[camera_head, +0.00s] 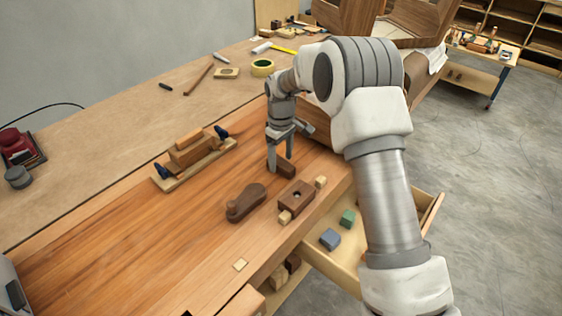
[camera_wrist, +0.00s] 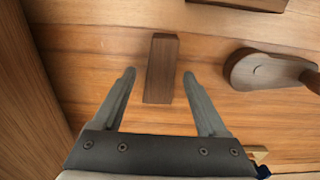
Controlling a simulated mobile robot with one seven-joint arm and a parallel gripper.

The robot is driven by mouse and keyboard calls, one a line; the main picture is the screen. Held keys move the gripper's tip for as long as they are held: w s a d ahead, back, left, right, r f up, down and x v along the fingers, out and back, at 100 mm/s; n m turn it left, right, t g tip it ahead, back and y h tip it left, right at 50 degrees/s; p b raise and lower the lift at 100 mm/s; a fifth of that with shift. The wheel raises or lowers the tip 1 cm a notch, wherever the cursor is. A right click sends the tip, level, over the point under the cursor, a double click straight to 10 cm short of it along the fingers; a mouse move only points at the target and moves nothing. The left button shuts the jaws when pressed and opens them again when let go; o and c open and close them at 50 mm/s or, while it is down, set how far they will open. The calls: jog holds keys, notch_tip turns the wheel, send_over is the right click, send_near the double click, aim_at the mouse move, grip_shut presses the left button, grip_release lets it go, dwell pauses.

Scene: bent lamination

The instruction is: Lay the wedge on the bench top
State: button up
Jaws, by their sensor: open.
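The wedge, a dark brown wooden piece (camera_wrist: 161,68), lies flat on the bench top (camera_wrist: 90,70). It also shows in the head view (camera_head: 287,170), just beside my fingers, partly hidden by them. My gripper (camera_wrist: 159,74) is open and points down at it. The fingers stand on either side of the wedge's near part in the wrist view, with a visible gap on both sides. Neither finger appears to touch it. In the head view my gripper (camera_head: 280,166) is low over the bench. Whether the fingertips touch the bench is unclear.
A dark rounded wooden tool (camera_head: 246,202) and a dark block with a hole (camera_head: 296,196) lie nearby. A clamped wooden jig (camera_head: 194,156) is to the left. An open drawer (camera_head: 322,258) holds a blue block (camera_head: 330,239) and a green block (camera_head: 348,218).

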notch_tip(320, 180, up, 10)
notch_tip(320, 180, up, 10)
jog(key=m+t, duration=0.1)
jog(key=m, duration=0.1)
send_over(281, 162)
jog(key=s+d, duration=0.5)
jog(key=s, duration=0.1)
jog(key=s+d+r+m+t, duration=0.25)
jog(key=s+d+r, duration=0.4)
jog(key=s, duration=0.35)
jog(key=s+d+f+m+t, duration=0.1)
jog(key=s+d+m, duration=0.1)
jog(key=s, duration=0.6)
jog(key=s+d+m+t, duration=0.1)
jog(key=s+d+m, duration=0.2)
jog(key=s, duration=0.6)
jog(key=shift+s+f+m, duration=0.25)
jog(key=shift+f+m, duration=0.1)
jog(key=shift+m, duration=0.1)
jog(key=shift+d, duration=0.2)
